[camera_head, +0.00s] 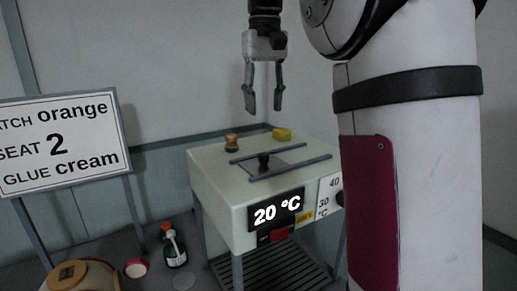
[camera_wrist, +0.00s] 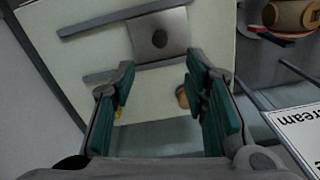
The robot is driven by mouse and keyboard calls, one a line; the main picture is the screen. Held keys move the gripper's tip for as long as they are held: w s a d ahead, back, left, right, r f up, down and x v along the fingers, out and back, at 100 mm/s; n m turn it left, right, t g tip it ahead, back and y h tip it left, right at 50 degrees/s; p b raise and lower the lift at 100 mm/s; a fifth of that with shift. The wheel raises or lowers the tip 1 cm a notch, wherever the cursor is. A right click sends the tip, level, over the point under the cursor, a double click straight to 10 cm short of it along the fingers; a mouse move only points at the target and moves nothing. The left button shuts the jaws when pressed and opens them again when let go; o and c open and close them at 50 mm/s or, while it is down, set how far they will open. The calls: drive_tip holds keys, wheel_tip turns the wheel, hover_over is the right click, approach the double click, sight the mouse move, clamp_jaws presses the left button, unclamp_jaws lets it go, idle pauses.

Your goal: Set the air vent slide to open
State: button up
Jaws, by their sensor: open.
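The air vent slide (camera_head: 272,168) is a grey plate with a dark knob (camera_head: 263,160), lying between two parallel grey rails on top of the pale press box (camera_head: 215,180). In the wrist view the slide (camera_wrist: 174,22) and its round knob (camera_wrist: 159,39) lie just beyond my fingertips. No vent opening is clearly visible, so I cannot tell the slide's setting. My gripper (camera_head: 264,108) is open and empty, pointing down above the box's back part, apart from the knob. In the wrist view my gripper (camera_wrist: 160,68) shows its two teal-padded fingers spread apart.
A wooden knob (camera_head: 232,142) and a yellow piece (camera_head: 282,134) stand on the box's back part. The box front has a 20 °C display (camera_head: 279,211) and a red part (camera_head: 279,234). A sign (camera_head: 60,142) and a bottle (camera_head: 174,250) are left. My arm hides the box's right side.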

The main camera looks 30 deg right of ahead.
sight(264, 154)
wheel_tip(264, 154, down, 12)
drive_tip(key=shift+f+p, duration=0.1)
drive_tip(key=shift+p, duration=0.65)
clamp_jaws()
